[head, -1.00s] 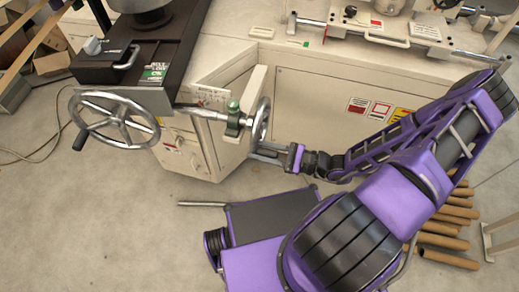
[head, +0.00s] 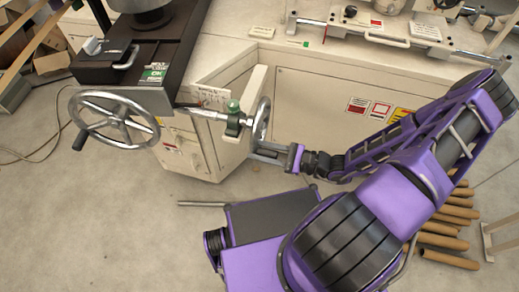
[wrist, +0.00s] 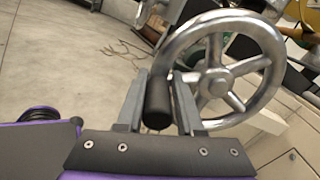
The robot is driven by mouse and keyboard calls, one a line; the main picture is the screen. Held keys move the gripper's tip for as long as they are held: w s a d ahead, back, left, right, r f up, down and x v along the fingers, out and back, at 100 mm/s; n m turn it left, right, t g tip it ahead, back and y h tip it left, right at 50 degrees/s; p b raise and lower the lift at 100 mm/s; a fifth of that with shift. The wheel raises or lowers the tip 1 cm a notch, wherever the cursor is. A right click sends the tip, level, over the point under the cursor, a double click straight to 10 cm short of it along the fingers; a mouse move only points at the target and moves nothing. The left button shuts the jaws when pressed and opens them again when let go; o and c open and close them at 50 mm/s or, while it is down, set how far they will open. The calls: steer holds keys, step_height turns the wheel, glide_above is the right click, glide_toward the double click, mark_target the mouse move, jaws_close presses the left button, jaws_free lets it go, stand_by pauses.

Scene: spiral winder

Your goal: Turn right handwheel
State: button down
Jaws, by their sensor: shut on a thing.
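The right handwheel (head: 262,118) shows nearly edge-on in the head view, on a metal shaft beside a green knob. In the wrist view the right handwheel (wrist: 258,113) is a shiny spoked metal wheel with a black cylindrical handle (wrist: 158,104) at its left side. My gripper (wrist: 160,88) has one finger on each side of this handle and is shut on it. In the head view my gripper (head: 262,152) is at the lower part of the wheel, and the handle is hidden there.
A larger left handwheel (head: 113,120) with a black handle stands to the left. The beige machine cabinet (head: 315,110) is close behind my wrist. Several cardboard tubes (head: 445,240) lie on the floor at right. The floor at lower left is clear.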

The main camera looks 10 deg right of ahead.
mark_target(266, 126)
steer(key=shift+s+a+f, duration=0.15)
steer(key=shift+s+f, duration=0.05)
steer(key=shift+w+f+n+b, duration=0.2)
steer(key=shift+f+n+b, duration=0.4)
steer(key=shift+n, duration=0.5)
steer(key=f+n, duration=0.1)
steer(key=n, duration=0.1)
steer(key=shift+w+d+f+n, duration=0.3)
steer(key=shift+w+d+f, duration=0.05)
steer(key=shift+w+d, duration=0.05)
steer(key=shift+w+d+f+n+b, duration=0.3)
steer(key=shift+w+n, duration=0.1)
steer(key=shift+n, duration=0.5)
steer(key=shift+w+d+f+n+b, duration=0.15)
steer(key=shift+w+f+n+b, duration=0.2)
steer(key=shift+n, duration=0.55)
steer(key=shift+w+d+f+n+b, duration=0.3)
steer(key=shift+w+n, duration=0.15)
steer(key=shift+n, duration=0.45)
steer(key=c, duration=0.6)
jaws_free()
steer(key=shift+w, duration=0.1)
steer(key=shift+r, duration=0.15)
